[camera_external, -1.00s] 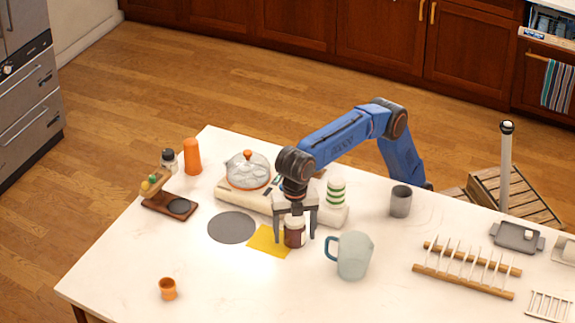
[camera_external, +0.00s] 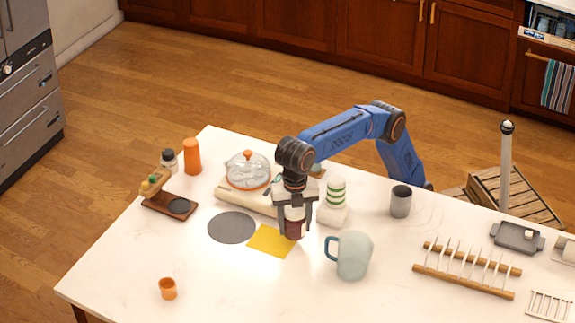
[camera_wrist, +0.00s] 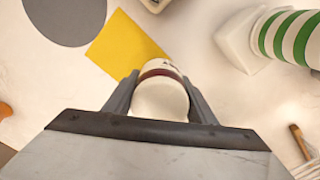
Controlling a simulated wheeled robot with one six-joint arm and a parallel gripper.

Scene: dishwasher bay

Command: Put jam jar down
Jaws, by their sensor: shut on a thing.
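The jam jar (camera_external: 294,229) is dark red with a white lid and stands upright between my fingers. In the wrist view the jar (camera_wrist: 162,95) shows its pale lid and a dark red band, with a finger on each side. My gripper (camera_external: 295,231) is shut on the jar at the right edge of the yellow square (camera_external: 268,241). In the wrist view the yellow square (camera_wrist: 122,48) lies beside the jar, up and to the left. I cannot tell whether the jar's base touches the table.
A grey round mat (camera_external: 231,227) lies left of the yellow square. A pale blue pitcher (camera_external: 354,256) stands close on the right. The table front (camera_external: 230,285) is mostly clear.

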